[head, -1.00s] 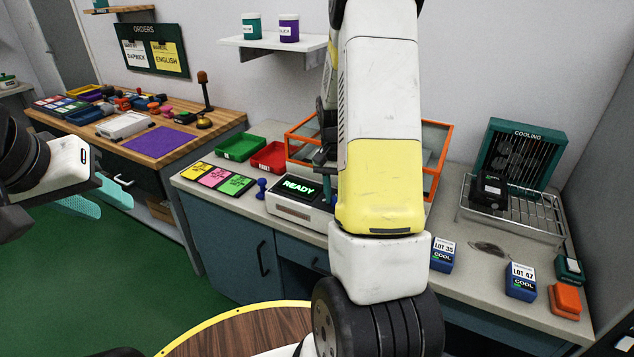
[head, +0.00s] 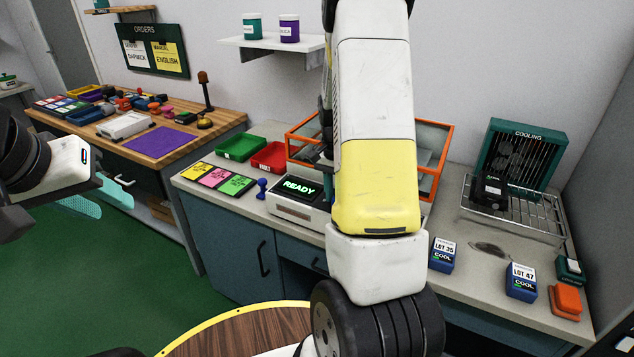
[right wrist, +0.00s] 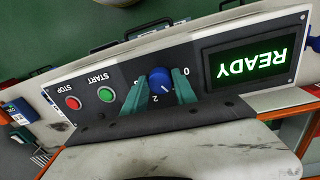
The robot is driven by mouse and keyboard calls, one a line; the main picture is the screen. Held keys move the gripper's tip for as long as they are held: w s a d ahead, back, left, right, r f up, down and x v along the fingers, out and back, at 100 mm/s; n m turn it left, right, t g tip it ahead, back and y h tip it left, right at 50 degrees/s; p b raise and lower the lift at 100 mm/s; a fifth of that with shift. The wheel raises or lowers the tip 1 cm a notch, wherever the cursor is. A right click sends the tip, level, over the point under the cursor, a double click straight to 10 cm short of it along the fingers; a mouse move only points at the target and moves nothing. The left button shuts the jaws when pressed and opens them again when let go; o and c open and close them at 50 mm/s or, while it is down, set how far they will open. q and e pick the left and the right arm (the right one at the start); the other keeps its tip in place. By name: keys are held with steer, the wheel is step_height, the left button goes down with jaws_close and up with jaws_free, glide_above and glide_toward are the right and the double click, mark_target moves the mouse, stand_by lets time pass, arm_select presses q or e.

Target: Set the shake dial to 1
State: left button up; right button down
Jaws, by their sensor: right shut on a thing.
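The blue shake dial (right wrist: 160,80) sits on the dark front panel of the machine, seen upside down in the right wrist view. My right gripper (right wrist: 159,91) has its teal fingers on both sides of the dial and is shut on it. A small white mark on the dial points to the lower right, between the printed 0 and 2. No 1 can be made out. The green READY screen (right wrist: 245,62) is lit, also in the head view (head: 300,188). My right arm hides the dial in the head view. My left gripper (head: 97,198) is empty, its teal fingers apart.
The green START button (right wrist: 106,94) and red STOP button (right wrist: 72,103) are near the dial. An orange-framed clear cover (head: 440,160) stands behind the panel. Blue LOT 35 (head: 443,257) and LOT 47 (head: 521,284) blocks stand to the right on the counter.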

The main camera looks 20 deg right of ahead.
steer(key=c, duration=1.3)
jaws_free()
steer(key=shift+r, duration=0.1)
steer(key=r, duration=0.7)
steer(key=shift+w+a+r, duration=0.1)
steer(key=shift+w+r, duration=0.15)
steer(key=shift+r, duration=0.1)
